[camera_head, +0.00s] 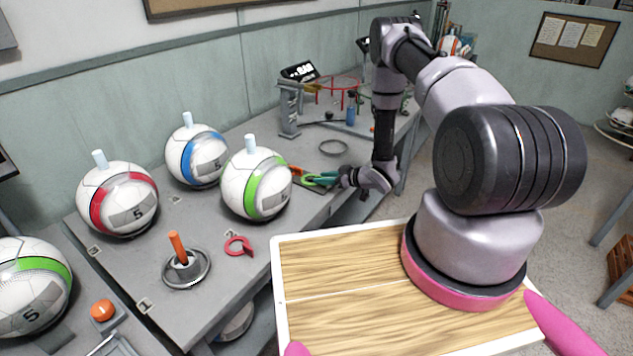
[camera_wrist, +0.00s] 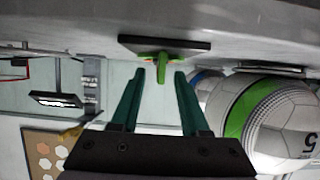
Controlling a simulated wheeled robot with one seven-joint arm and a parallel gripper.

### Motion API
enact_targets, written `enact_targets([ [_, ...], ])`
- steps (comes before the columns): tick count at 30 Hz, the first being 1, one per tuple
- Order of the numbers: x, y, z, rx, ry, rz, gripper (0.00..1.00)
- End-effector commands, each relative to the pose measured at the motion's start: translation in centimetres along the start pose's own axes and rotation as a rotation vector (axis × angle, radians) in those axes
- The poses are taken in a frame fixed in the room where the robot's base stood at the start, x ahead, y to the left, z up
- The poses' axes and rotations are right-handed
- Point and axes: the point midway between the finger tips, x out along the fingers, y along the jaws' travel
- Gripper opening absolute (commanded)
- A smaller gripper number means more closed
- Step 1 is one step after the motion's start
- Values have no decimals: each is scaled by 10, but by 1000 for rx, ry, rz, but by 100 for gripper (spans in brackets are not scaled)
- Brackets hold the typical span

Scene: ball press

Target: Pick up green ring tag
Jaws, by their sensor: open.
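The green ring tag (camera_wrist: 161,66) shows in the wrist view at a dark flat plate (camera_wrist: 165,46), with an orange bit beside it. My gripper (camera_wrist: 160,76) is open, with its two teal fingers apart. The tag lies in line with the gap between the fingertips, and I cannot tell whether it is touched.
A red ring tag (camera_head: 239,245) lies near a round metal stand with an orange peg (camera_head: 177,246). Red-striped (camera_head: 102,190) and blue-striped (camera_head: 187,166) balls stand on the grey table. A dark ring (camera_head: 333,148) and a grey post (camera_head: 288,110) are behind my gripper.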

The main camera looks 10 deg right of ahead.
Motion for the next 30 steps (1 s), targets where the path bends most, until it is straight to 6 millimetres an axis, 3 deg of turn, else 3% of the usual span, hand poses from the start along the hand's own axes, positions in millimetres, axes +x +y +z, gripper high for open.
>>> enact_targets([
  [9, 7, 0, 0, -1, 0, 0, 45],
  [10, 7, 0, 0, -1, 0, 0, 37],
  [13, 7, 0, 0, -1, 0, 0, 0],
  [24, 7, 0, -1, -1, 0, 0, 0],
  [30, 1, 1, -15, 0, 2, 1, 0],
])
